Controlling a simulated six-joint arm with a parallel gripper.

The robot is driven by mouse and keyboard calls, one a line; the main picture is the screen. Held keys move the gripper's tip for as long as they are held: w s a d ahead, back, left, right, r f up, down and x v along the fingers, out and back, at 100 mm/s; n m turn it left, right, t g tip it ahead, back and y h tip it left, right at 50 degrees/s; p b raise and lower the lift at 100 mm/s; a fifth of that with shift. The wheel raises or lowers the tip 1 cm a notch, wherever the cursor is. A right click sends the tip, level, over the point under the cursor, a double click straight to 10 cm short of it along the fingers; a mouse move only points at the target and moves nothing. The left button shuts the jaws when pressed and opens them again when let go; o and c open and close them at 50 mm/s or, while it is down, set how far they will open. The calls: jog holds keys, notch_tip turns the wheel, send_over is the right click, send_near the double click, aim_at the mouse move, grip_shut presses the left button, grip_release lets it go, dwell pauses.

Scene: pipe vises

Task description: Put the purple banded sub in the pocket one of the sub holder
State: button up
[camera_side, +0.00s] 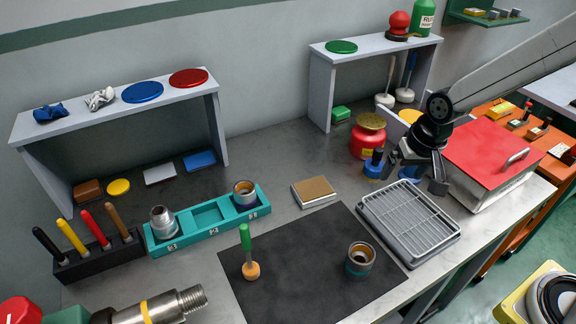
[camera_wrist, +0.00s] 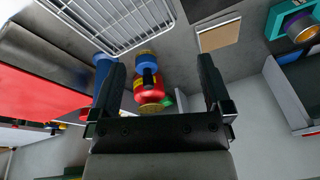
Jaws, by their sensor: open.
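The teal sub holder (camera_side: 208,238) stands left of centre in the side view, with three pockets in a row, each with a small number plate hard to read. A metal sub with a purple band (camera_side: 245,194) sits upright in its right-hand pocket; it also shows at the wrist view's top right corner (camera_wrist: 301,28). A plain silver sub (camera_side: 163,223) is in the left-hand pocket; the middle pocket is empty. Another sub with a blue-teal band (camera_side: 360,260) stands on the black mat. My gripper (camera_side: 413,172) is open and empty, far right of the holder; its fingers show in the wrist view (camera_wrist: 162,65).
A wire-rack tray (camera_side: 408,222), red can (camera_side: 367,138), blue object (camera_side: 374,165) and red-lidded box (camera_side: 492,155) surround my gripper. A green-handled tool (camera_side: 246,243) stands on the black mat (camera_side: 305,285). A tan-topped block (camera_side: 314,190) lies between the holder and tray.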

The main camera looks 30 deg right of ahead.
jog(key=s+d+f+n, duration=0.1)
jog(key=s+d+n, duration=0.1)
jog(key=s+n, duration=0.2)
jog(key=s, duration=0.3)
jog(key=shift+s+d, duration=0.15)
jog(key=shift+d, duration=0.2)
